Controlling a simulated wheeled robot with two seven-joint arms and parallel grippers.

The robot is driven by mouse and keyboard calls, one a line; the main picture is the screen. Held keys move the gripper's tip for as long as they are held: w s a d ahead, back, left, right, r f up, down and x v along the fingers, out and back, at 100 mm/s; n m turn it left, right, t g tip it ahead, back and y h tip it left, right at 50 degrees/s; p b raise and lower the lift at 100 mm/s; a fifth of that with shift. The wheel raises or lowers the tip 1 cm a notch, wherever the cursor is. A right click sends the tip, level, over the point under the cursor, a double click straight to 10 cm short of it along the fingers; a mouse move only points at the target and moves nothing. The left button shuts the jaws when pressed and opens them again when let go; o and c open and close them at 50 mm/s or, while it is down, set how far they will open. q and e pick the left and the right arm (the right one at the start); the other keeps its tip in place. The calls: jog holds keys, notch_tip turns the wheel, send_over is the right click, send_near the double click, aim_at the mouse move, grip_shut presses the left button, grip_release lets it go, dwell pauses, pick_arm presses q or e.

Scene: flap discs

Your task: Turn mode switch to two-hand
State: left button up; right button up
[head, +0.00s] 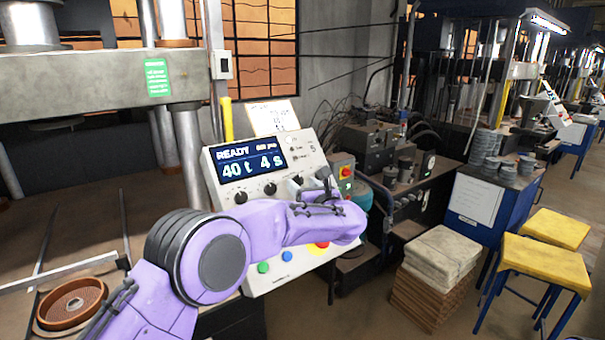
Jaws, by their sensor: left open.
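The press control panel (219,167) is white, with a lit display (250,162) reading "READY", "40 t" and "4 s". Black knobs sit in a row below the display: a left knob (240,198), a middle knob (270,188) and a right knob (297,181). I cannot read their labels, so I cannot tell which is the mode switch. My left gripper (326,188) is open in front of the panel's right side, close to the right knob. I cannot tell whether it touches anything. My purple left forearm hides the panel's middle. My right gripper is out of view.
A press column (188,150) and bench stand left.

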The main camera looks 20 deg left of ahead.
aim_at(302, 184)
pick_arm(q)
jog(key=w, duration=0.1)
jog(key=a, duration=0.1)
jog(key=w, duration=0.1)
jog(key=shift+w+a+f+p, duration=0.15)
jog(key=shift+w+f+p, duration=0.15)
jog(key=shift+s+r, duration=0.2)
jog(key=shift+s, duration=0.1)
jog(key=shift+w+f, duration=0.1)
jog(key=c, duration=1)
jog(key=shift+a+f+m+t+h+b, duration=0.15)
jog(key=shift+m+t+h+b, duration=0.45)
jog(key=shift+m+h+b, duration=0.8)
jog(key=shift+s+m+h+b, duration=0.2)
jog(key=shift+m+h+b, duration=0.2)
jog(key=shift+m+b, duration=0.55)
jog(key=shift+a+r+m+t+h, duration=0.1)
jog(key=shift+r+m+t+h, duration=0.15)
jog(key=shift+m, duration=0.6)
jog(key=shift+r+m+h+p, duration=0.1)
jog(key=shift+m+h+p, duration=0.3)
jog(key=shift+m+h, duration=0.45)
jog(key=shift+a+r+m+h+p, duration=0.15)
jog(key=shift+m+h+p, duration=0.65)
jog(key=shift+m, duration=0.85)
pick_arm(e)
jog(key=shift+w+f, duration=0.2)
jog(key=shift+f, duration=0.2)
pick_arm(q)
jog(key=shift+h, duration=0.3)
